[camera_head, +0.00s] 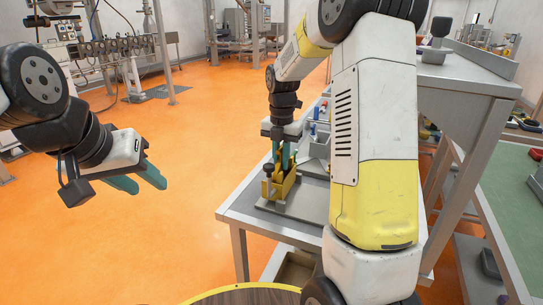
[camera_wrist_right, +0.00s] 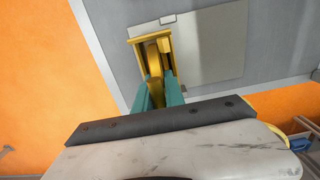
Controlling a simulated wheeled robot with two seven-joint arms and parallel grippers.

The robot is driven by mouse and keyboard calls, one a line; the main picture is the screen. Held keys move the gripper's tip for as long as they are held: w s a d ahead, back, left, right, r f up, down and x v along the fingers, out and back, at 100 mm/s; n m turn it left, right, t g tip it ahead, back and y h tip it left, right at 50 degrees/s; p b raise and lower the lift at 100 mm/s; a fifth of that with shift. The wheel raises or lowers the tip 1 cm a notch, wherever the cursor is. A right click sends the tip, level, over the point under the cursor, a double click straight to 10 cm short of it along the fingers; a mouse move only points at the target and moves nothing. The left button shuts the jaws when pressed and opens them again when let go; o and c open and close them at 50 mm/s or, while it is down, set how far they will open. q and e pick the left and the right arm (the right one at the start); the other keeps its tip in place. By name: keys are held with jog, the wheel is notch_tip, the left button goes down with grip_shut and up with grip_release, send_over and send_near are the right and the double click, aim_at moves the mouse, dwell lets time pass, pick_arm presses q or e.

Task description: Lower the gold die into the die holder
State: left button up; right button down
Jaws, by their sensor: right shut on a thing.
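My right gripper (camera_head: 284,166) points down at the yellow die holder (camera_head: 268,188) on the table. In the right wrist view, its teal fingers (camera_wrist_right: 160,88) are shut on the gold die (camera_wrist_right: 154,62). The die sits between the walls of the holder, which also shows there (camera_wrist_right: 137,60). The colours are close, and I cannot tell how deep the die is or whether it touches the bottom. In the head view the fingers hide most of the die. My left gripper (camera_head: 144,182) is open and empty over the orange floor, away from the table.
The holder stands on a grey plate (camera_head: 305,203) near the left front corner of the metal table (camera_head: 240,212). Small blue and red parts (camera_head: 315,120) stand behind it. A raised shelf (camera_head: 465,82) and a green-topped bench (camera_head: 510,200) are at right. Open floor lies left.

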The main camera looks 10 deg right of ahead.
jog(key=shift+w+a+r, duration=0.1)
jog(key=shift+r, duration=0.2)
dwell(0.7)
jog(key=shift+r, duration=6.45)
